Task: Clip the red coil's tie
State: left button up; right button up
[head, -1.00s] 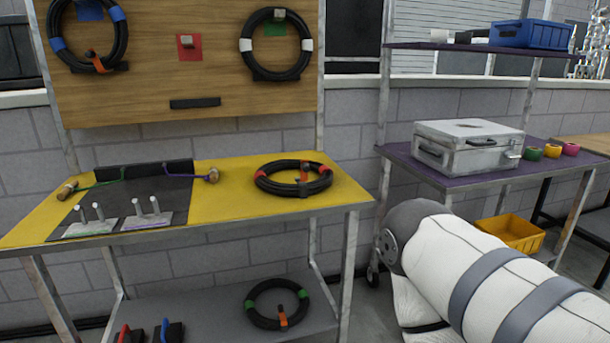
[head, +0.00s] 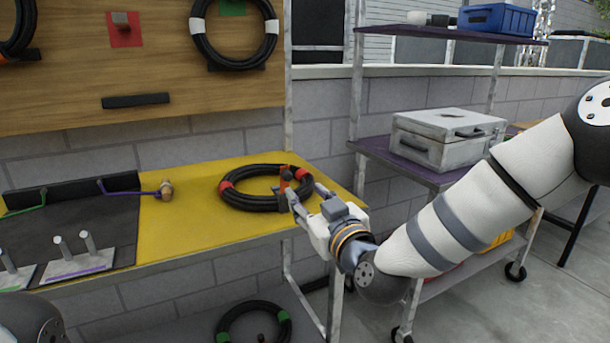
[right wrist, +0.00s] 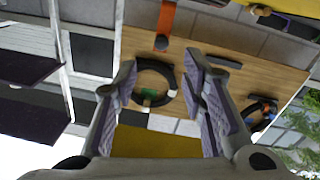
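The black coil with red bands (head: 250,203) lies flat on the yellow tabletop (head: 190,228). Its orange-red tie (head: 284,180) stands at the coil's right side with a dark knob on it. My right gripper (head: 306,193) is just right of the tie, its fingers open and pointing at it. Whether a finger touches the coil or tie, I cannot tell. In the right wrist view the open fingers (right wrist: 164,95) are apart, with nothing between their tips; the orange strap (right wrist: 166,18) and dark knob show beyond them. My left gripper is out of view.
A wooden board (head: 150,75) behind holds a white-banded coil (head: 235,50). A mallet-like tool (head: 165,190) and metal pegs (head: 75,260) are to the left. A green-banded coil (head: 253,315) is on the lower shelf. A cart with a silver case (head: 445,138) stands right.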

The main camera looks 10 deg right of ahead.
aim_at(289, 177)
jog(key=x, duration=0.3)
jog(key=b+x, duration=0.1)
jog(key=x, duration=0.3)
jog(key=b+x, duration=0.1)
jog(key=x, duration=0.2)
jog(key=shift+w+a+f, duration=0.15)
jog(key=shift+a+f, duration=0.05)
jog(key=shift+f, duration=0.1)
jog(key=shift+w+a+r, duration=0.1)
jog(key=shift+w+r, duration=0.1)
jog(key=shift+w, duration=0.2)
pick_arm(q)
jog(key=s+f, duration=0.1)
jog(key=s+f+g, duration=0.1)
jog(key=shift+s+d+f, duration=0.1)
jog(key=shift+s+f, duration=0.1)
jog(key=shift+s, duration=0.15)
pick_arm(e)
jog(key=shift+r, duration=0.1)
grip_shut()
